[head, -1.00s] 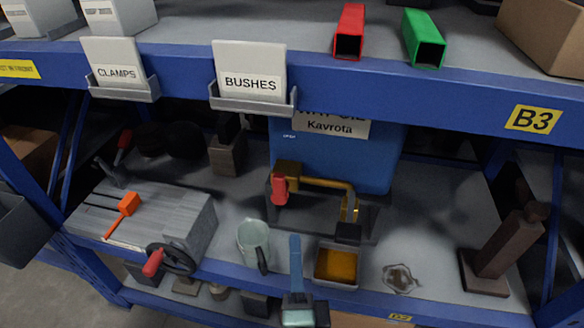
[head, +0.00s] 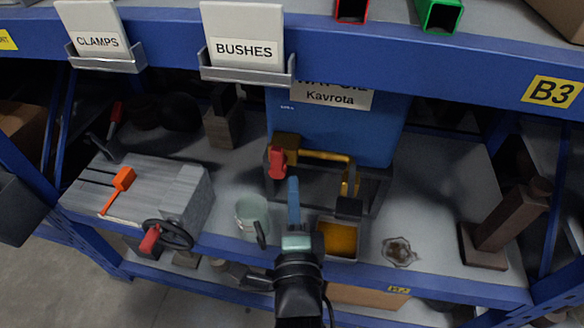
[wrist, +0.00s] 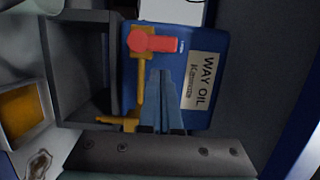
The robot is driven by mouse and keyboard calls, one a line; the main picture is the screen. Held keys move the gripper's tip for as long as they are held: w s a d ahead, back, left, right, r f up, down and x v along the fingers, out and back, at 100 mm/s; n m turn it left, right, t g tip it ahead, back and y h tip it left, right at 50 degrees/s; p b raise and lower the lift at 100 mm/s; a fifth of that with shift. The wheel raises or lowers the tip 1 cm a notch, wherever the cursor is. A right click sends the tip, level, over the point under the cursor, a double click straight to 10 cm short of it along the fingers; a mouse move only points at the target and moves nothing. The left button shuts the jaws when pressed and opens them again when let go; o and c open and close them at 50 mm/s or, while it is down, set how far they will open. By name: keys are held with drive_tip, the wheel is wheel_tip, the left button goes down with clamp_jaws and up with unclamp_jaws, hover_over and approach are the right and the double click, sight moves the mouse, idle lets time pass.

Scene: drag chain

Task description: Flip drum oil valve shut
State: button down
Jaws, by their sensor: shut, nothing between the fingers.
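The blue oil drum (head: 335,150) lies behind the shelf beam, its Kavrota label partly cut off by the beam. Its brass valve pipe (head: 325,155) runs across the front, with a red handle (head: 278,162) hanging down at the left end. In the wrist view the red handle (wrist: 155,42) sticks out sideways from the brass pipe (wrist: 140,90), next to the label (wrist: 200,80). My gripper (head: 293,182) is shut and empty, below and slightly right of the red handle. In the wrist view its blue fingertips (wrist: 160,75) are just below the handle; contact cannot be told.
An amber-filled tray (head: 350,258) and a pale mug (head: 252,212) flank my arm near the front edge. A grey vise-like block (head: 135,195) stands left, a brown post (head: 500,225) right. The blue upper beam (head: 400,75) hangs over the drum.

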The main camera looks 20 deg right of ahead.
sight(282, 158)
drive_tip(key=x, duration=0.5)
drive_tip(key=shift+w, duration=0.15)
drive_tip(key=shift+w+a+r+n+g, duration=0.1)
drive_tip(key=shift+a+r+n+g, duration=0.05)
drive_tip(key=shift+n, duration=0.35)
drive_tip(key=shift+w+a+r+n+g, duration=0.1)
drive_tip(key=shift+a+r+n+g, duration=0.1)
drive_tip(key=shift+n, duration=0.3)
drive_tip(key=shift+w+a+r+n+g+p, duration=0.2)
drive_tip(key=shift+n+p, duration=0.15)
drive_tip(key=shift+n, duration=0.15)
drive_tip(key=shift+w+a+r+n+g+p, duration=0.15)
drive_tip(key=shift+n+p, duration=0.15)
drive_tip(key=shift+n, duration=0.2)
drive_tip(key=shift+w+a+f+n+g+h, duration=0.3)
drive_tip(key=shift+w+a+n+g+h, duration=0.35)
drive_tip(key=shift+n, duration=1.3)
drive_tip(key=shift+w+a+f+n+g+h, duration=0.3)
drive_tip(key=shift+a+n, duration=0.5)
drive_tip(key=shift+n, duration=1.1)
drive_tip(key=shift+w+a+f+n+g+h, duration=0.4)
drive_tip(key=shift+a+n+g, duration=0.3)
drive_tip(key=shift+n, duration=1.25)
drive_tip(key=shift+r, duration=0.1)
